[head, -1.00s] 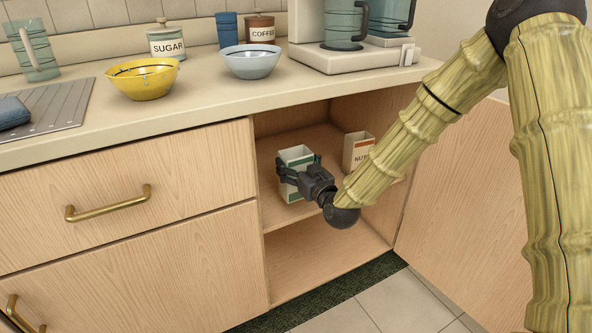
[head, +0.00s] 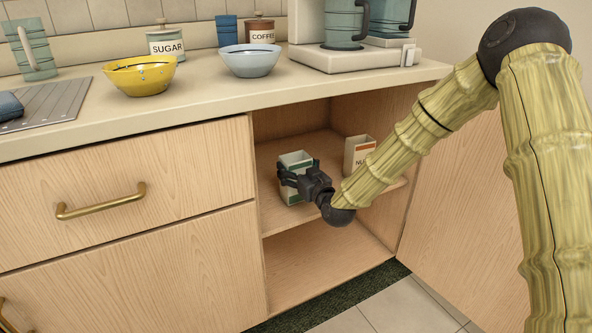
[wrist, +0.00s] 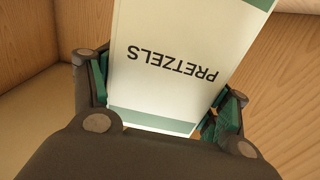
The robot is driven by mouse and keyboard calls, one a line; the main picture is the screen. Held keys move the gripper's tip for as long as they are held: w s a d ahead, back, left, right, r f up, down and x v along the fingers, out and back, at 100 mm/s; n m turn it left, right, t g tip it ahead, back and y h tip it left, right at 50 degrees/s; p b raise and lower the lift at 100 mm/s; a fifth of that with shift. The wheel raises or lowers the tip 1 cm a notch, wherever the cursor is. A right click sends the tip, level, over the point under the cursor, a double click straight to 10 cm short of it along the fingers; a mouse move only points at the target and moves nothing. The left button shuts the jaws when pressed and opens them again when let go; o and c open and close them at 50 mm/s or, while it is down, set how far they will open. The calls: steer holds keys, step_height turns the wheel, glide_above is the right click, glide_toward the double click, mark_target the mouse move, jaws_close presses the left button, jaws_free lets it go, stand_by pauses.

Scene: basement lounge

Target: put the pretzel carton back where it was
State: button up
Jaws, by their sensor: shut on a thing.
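The pretzel carton (head: 294,162) is white with green bands and is inside the open cabinet, at the upper shelf (head: 284,215). My gripper (head: 296,180) is shut on it from the front right. In the wrist view the carton (wrist: 170,70) shows the word PRETZELS upside down, with a gripper finger on each side (wrist: 165,105). The carton looks close to upright in the head view.
A second carton with an orange band (head: 357,155) stands on the same shelf to the right, partly behind my arm. The cabinet door (head: 465,215) is open at the right. The lower compartment (head: 320,265) looks empty. Bowls, canisters and a coffee maker (head: 345,55) stand on the counter.

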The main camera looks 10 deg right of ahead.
steer(key=shift+f, duration=0.25)
steer(key=o, duration=1.1)
steer(key=shift+r, duration=0.1)
steer(key=shift+r, duration=0.2)
steer(key=p+v, duration=0.4)
steer(key=v, duration=0.8)
steer(key=s+f+m+g+h, duration=0.1)
steer(key=s+f+g, duration=0.3)
steer(key=s+f, duration=0.65)
steer(key=s+f+m+g+h, duration=0.1)
steer(key=s+f+g, duration=0.4)
steer(key=f, duration=1)
steer(key=s+d+f+g+h, duration=0.1)
steer(key=s+f, duration=0.3)
steer(key=s, duration=0.6)
steer(key=s+d+f+m+g+h, duration=0.1)
steer(key=s+f+g, duration=0.3)
steer(key=s, duration=0.6)
steer(key=s+d+f+m+g+h, duration=0.1)
steer(key=s+d+f+g, duration=0.1)
steer(key=s, duration=0.8)
step_height(320, 180, down, 2)
steer(key=shift+d+f+g+h, duration=0.2)
steer(key=shift+g+h, duration=0.1)
steer(key=shift+g, duration=0.3)
